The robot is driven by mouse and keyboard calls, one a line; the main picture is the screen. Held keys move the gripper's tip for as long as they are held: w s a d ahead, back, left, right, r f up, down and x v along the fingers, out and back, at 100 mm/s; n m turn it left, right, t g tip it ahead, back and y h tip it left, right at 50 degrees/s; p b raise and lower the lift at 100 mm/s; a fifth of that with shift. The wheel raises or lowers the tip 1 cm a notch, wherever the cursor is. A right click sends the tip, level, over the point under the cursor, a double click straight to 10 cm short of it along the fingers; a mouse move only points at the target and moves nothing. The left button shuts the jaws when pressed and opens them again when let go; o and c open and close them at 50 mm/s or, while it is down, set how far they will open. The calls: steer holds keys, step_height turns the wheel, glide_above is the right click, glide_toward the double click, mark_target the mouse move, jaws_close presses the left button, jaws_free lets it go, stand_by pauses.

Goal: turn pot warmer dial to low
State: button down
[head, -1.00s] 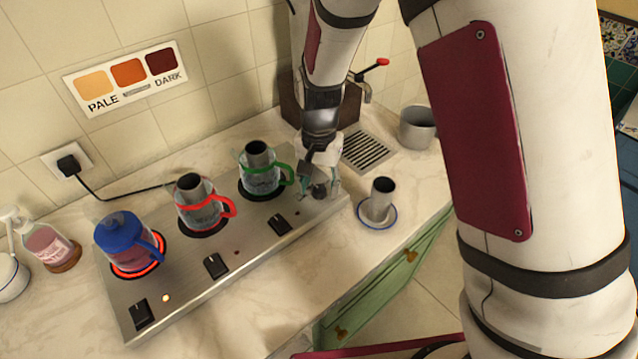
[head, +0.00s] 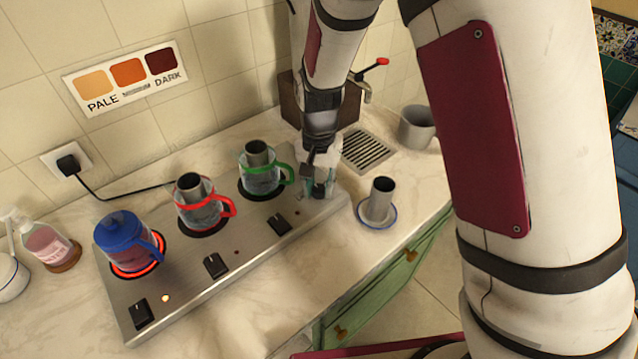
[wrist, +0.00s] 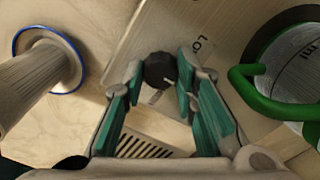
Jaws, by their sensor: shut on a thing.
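The pot warmer (head: 190,285) is a long brushed-metal plate on the counter with several burners along it. Its round black dial (wrist: 158,72) with a pale pointer line is at the plate's right end, by printed letters "Lo" in the wrist view. My gripper (wrist: 160,66) is shut on this dial, with a teal-padded finger on each side. In the head view my gripper (head: 318,187) is at the plate's right end and largely hides the dial.
Blue-lidded (head: 128,245), red-handled (head: 202,208) and green-handled (head: 260,178) glass pots stand on the burners; the blue one's burner glows red. Square black switches (head: 216,266) line the front.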

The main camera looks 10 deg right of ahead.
mark_target(319, 188)
steer(key=n, duration=0.6)
steer(key=shift+n+b, duration=0.45)
steer(key=shift+n, duration=2.25)
steer(key=c, duration=1.3)
jaws_free()
step_height(319, 188, up, 12)
